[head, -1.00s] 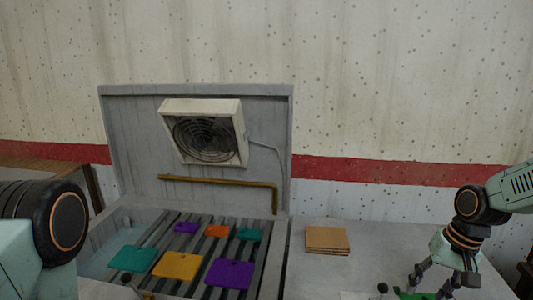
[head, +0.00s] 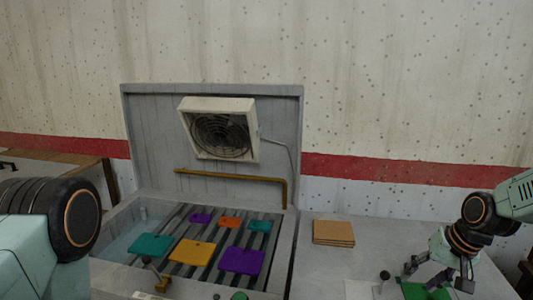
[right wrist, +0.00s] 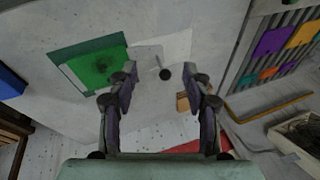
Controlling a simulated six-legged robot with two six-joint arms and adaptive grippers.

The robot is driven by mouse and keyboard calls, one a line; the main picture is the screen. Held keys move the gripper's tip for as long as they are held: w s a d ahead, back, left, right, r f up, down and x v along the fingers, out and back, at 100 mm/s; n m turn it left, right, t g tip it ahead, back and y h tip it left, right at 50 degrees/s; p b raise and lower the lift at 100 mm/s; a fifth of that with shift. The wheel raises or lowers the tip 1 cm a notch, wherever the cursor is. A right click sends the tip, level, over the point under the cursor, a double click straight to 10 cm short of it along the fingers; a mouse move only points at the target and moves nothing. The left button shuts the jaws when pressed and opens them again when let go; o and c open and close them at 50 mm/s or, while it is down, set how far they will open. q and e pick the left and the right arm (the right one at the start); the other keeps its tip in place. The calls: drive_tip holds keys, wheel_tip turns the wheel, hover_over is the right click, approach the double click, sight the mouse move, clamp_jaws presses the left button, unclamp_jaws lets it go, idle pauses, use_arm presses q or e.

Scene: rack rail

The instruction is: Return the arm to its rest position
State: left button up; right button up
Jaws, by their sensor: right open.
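My right gripper (head: 434,281) is at the right of the head view, pointing down over the worktop near a green pad (head: 424,292). The right wrist view shows its two fingers (right wrist: 166,82) spread apart, with nothing between them. There the green pad (right wrist: 95,66), with a dark patch on it, lies left of the fingers. My left arm shows only as a link at the left edge of the head view; its gripper is out of view.
A slatted rack in a grey basin (head: 115,238) holds several coloured plates, including a yellow one (head: 192,252) and a purple one (head: 241,261). Behind stand a fan (head: 220,132) and a brass pipe (head: 235,177). Brown squares (head: 333,232) lie stacked on the worktop. A black knob (head: 384,275) stands near the gripper.

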drive_tip(key=s+a+f+n+t+b, duration=0.1)
drive_tip(key=s+a+f+b, duration=0.3)
drive_tip(key=f, duration=0.5)
drive_tip(key=s+a+f+b, duration=0.35)
drive_tip(key=a+f, duration=0.25)
drive_tip(key=f, duration=0.2)
drive_tip(key=s+a+f+n+g+h+b, duration=0.1)
drive_tip(key=s+f+g+b, duration=0.1)
drive_tip(key=s+f+b, duration=0.4)
drive_tip(key=s+a+f+n+g+h+b, duration=0.1)
drive_tip(key=s+f+b, duration=0.5)
drive_tip(key=s+f, duration=1)
drive_tip(key=s+a+n+g, duration=0.1)
drive_tip(key=s, duration=0.2)
drive_tip(key=shift+s+a+f+g, duration=0.2)
drive_tip(key=shift+s+a+g, duration=0.1)
drive_tip(key=shift+s, duration=0.1)
